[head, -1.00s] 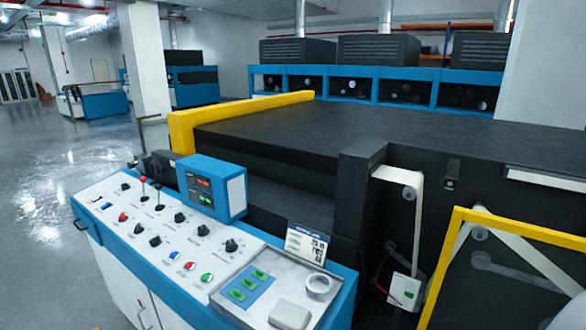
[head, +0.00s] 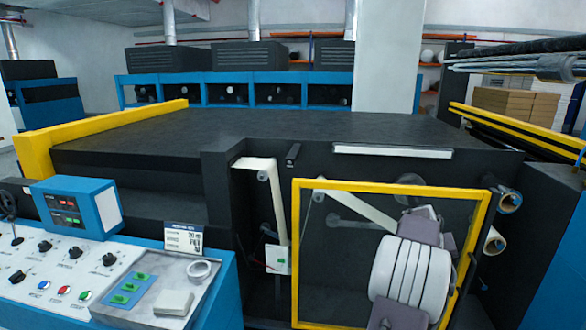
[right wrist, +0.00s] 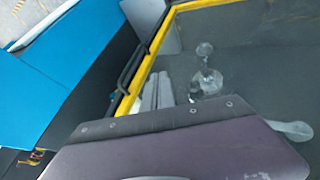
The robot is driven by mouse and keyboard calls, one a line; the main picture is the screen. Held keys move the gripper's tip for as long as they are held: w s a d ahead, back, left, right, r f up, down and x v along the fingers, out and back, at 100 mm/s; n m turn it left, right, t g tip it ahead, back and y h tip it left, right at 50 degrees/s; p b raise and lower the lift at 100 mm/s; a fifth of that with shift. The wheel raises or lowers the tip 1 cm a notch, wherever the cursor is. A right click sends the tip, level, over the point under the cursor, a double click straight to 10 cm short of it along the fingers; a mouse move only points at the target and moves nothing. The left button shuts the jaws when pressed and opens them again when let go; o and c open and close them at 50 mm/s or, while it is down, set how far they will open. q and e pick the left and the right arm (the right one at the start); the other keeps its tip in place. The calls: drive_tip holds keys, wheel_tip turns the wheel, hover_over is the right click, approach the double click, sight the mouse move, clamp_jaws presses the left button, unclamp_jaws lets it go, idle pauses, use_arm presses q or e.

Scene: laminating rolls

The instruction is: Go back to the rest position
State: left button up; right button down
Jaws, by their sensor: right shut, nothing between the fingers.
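In the head view my right arm shows white and purple-grey in front of the yellow-framed guard (head: 392,183), at the lower right. Its right gripper is at the bottom edge, its tips hard to make out. In the right wrist view the right gripper (right wrist: 165,125) fills the bottom as a purple-grey body with a dark bolted edge. It is shut and empty. The guard's yellow edge (right wrist: 150,55) runs past beyond it, with dark machine surface on the right. My left gripper is in neither view.
The dark machine (head: 290,135) fills the middle. The blue console (head: 215,300) with knobs, buttons and a display box (head: 75,210) stands at lower left. White-cored rolls (head: 508,200) stick out at the machine's right side. Stacked cartons (head: 515,105) stand at back right.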

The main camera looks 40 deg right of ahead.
drive_tip(key=w+a+n+t+y, duration=0.2)
drive_tip(key=w+a+n+t, duration=0.3)
drive_tip(key=w+a, duration=1.55)
drive_tip(key=w+a+f+n+y+p, duration=0.1)
drive_tip(key=w+a+f+n, duration=0.1)
drive_tip(key=a, duration=0.6)
drive_tip(key=w+a+f+n+y, duration=0.1)
drive_tip(key=a+f+n+y, duration=0.1)
drive_tip(key=a, duration=0.6)
drive_tip(key=s+a+f+n+g+y, duration=0.1)
drive_tip(key=s+a+f, duration=0.15)
drive_tip(key=a, duration=0.35)
drive_tip(key=s+a+f+n+y, duration=0.1)
drive_tip(key=s+a, duration=0.2)
drive_tip(key=a, duration=0.4)
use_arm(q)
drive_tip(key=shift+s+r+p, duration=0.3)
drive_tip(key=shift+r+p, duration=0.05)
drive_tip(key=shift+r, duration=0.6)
use_arm(e)
drive_tip(key=s+a+f+m+g+y, duration=0.1)
drive_tip(key=s+a+f, duration=0.3)
drive_tip(key=s, duration=0.5)
drive_tip(key=shift+f+g, duration=0.5)
drive_tip(key=shift+f, duration=0.2)
